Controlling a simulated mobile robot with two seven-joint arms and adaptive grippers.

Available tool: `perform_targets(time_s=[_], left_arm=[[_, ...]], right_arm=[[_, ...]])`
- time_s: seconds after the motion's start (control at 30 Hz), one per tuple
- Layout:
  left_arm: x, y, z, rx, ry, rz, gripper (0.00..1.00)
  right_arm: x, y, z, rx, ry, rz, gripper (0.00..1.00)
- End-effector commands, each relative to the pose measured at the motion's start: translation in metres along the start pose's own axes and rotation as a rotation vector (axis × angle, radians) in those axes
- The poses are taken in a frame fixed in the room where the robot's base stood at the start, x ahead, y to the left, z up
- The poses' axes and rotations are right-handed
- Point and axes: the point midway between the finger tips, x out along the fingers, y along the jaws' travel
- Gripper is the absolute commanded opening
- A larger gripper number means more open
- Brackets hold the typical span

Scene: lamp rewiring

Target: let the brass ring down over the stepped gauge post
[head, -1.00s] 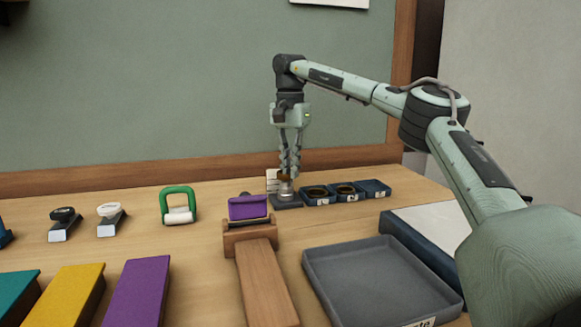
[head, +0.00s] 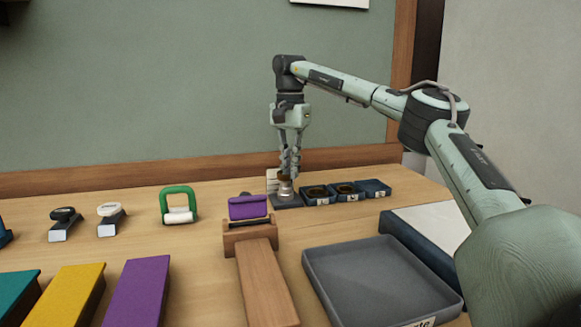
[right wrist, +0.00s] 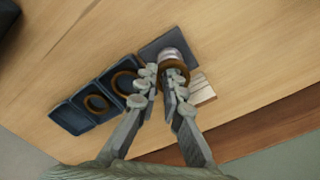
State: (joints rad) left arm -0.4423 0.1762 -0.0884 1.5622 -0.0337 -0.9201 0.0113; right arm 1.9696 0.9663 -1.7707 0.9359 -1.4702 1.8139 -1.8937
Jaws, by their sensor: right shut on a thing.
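The stepped gauge post (head: 285,191) is silver and stands on a dark square base (head: 289,201) at the back of the table. It also shows in the right wrist view (right wrist: 171,54). My right gripper (head: 286,177) points down over the post, its fingertips shut on the brass ring (right wrist: 175,71). The ring is at the top of the post with silver steps showing below it. Fingers hide part of the ring, and I cannot tell whether it is around the post's top or just above it. My left gripper is not in view.
Dark trays (head: 318,195) stand right of the post; two hold rings (right wrist: 97,103). A pale block (head: 272,180) stands close behind the post. A purple piece on a wooden stand (head: 250,233) and a grey tray (head: 380,275) are nearer. A green-handled tool (head: 178,205) lies left.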

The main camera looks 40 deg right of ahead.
Motion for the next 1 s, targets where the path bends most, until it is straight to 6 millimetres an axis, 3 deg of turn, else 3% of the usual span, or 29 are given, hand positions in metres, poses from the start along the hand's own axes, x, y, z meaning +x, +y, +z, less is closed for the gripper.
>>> perform_targets(time_s=[1.0], left_arm=[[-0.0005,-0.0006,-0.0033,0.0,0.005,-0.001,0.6]], right_arm=[[0.0084,0.0,0.0,0.0,0.0,0.0,0.0]])
